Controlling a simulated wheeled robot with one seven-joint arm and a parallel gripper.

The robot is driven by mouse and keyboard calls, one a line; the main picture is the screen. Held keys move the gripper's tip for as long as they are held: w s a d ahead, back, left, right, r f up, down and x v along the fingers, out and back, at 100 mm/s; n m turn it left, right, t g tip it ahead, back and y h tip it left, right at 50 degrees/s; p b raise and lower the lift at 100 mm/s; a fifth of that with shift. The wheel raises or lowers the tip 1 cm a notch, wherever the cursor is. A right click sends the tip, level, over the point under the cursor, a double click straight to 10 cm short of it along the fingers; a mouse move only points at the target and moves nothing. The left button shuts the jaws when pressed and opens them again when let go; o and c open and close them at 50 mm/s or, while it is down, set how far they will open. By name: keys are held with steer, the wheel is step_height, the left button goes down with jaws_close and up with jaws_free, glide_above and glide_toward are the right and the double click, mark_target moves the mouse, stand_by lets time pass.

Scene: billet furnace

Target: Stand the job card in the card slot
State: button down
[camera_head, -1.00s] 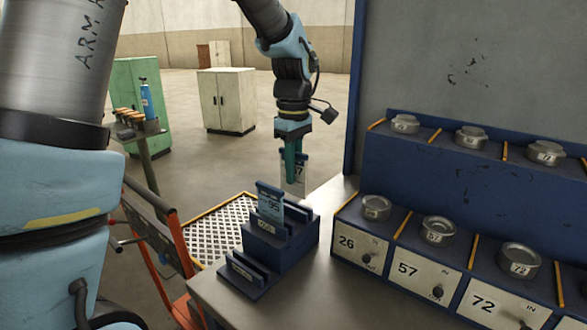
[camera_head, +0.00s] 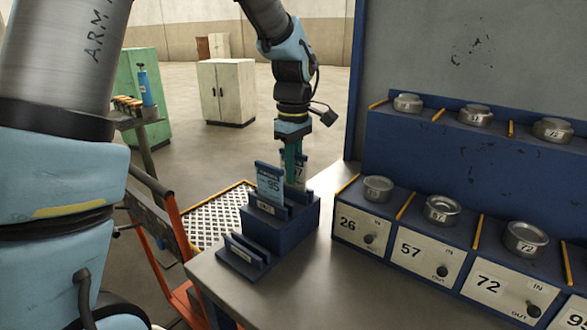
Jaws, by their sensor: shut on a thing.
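My gripper (camera_head: 293,160) points down behind the stepped blue card rack (camera_head: 281,232), shut on a pale card (camera_head: 299,172) with a dark number ending in 7. The held card looks upright, just above or at the rear of the rack. Its lower part is hidden by another card, so I cannot tell whether it is in a slot. That other card, a blue one marked 95 (camera_head: 270,184), stands upright in a slot in front of it. The lowest front slot (camera_head: 246,250) looks empty.
The rack stands at the left end of a grey bench (camera_head: 310,285). To its right are blue bins marked 26 (camera_head: 358,232), 57 and 72, with round metal pieces on top. An orange-framed cart (camera_head: 165,240) is at the left. Bench space in front is clear.

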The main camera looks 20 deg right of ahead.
steer(key=c, duration=0.8)
jaws_free()
steer(key=shift+c, duration=0.2)
step_height(320, 180, up, 11)
steer(key=shift+f+b, duration=0.1)
steer(key=shift+b, duration=0.85)
